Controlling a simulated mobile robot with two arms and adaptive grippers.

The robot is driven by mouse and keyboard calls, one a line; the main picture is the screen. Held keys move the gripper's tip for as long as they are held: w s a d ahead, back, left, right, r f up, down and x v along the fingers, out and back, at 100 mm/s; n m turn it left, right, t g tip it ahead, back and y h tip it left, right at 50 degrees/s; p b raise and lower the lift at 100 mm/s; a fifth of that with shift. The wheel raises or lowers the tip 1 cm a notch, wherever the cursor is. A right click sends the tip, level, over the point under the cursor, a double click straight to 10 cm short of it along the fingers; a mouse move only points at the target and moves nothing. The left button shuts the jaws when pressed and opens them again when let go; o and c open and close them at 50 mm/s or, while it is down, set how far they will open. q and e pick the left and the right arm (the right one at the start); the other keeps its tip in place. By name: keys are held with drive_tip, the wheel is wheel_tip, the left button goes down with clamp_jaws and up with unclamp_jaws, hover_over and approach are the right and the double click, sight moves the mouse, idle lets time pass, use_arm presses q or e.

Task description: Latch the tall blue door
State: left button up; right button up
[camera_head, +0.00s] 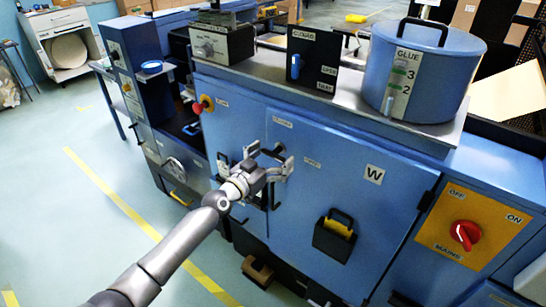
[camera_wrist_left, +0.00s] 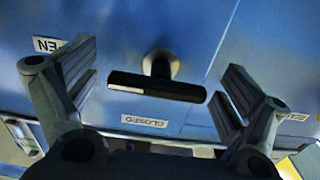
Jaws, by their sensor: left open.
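The tall blue door (camera_head: 335,190) stands in the middle of the head view, marked W, and looks flush with the cabinet front. Its latch, a black T-shaped handle (camera_wrist_left: 155,87), shows in the left wrist view, its bar lying crosswise. A label ending in EN (camera_wrist_left: 47,44) and a CLOSED label (camera_wrist_left: 145,122) are on the panel around it. My left gripper (camera_head: 270,160) is open in front of the door's left side. In the left wrist view its fingers stand on either side of the bar, apart from it. The gripper mostly hides the handle in the head view.
A red mains switch (camera_head: 466,235) is at the right. A red emergency button (camera_head: 204,103) is at the upper left of the cabinet. A blue GLUE pot (camera_head: 425,70) and a black lever box (camera_head: 312,60) stand on top. A black holder (camera_head: 335,235) protrudes from the door.

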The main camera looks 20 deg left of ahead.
use_arm(q)
drive_tip(key=c, duration=1)
drive_tip(key=shift+c, duration=0.2)
drive_tip(key=n, duration=0.4)
drive_tip(key=shift+d+n+b, duration=0.1)
drive_tip(key=shift+n+b, duration=0.2)
drive_tip(key=shift+b, duration=0.05)
drive_tip(key=n, duration=0.4)
drive_tip(key=shift+r+n, duration=0.15)
drive_tip(key=shift+n, duration=0.15)
drive_tip(key=n, duration=0.4)
drive_tip(key=shift+r+n, duration=0.15)
drive_tip(key=shift+n, duration=0.15)
drive_tip(key=shift+n+p, duration=0.3)
drive_tip(key=shift+n, duration=1.8)
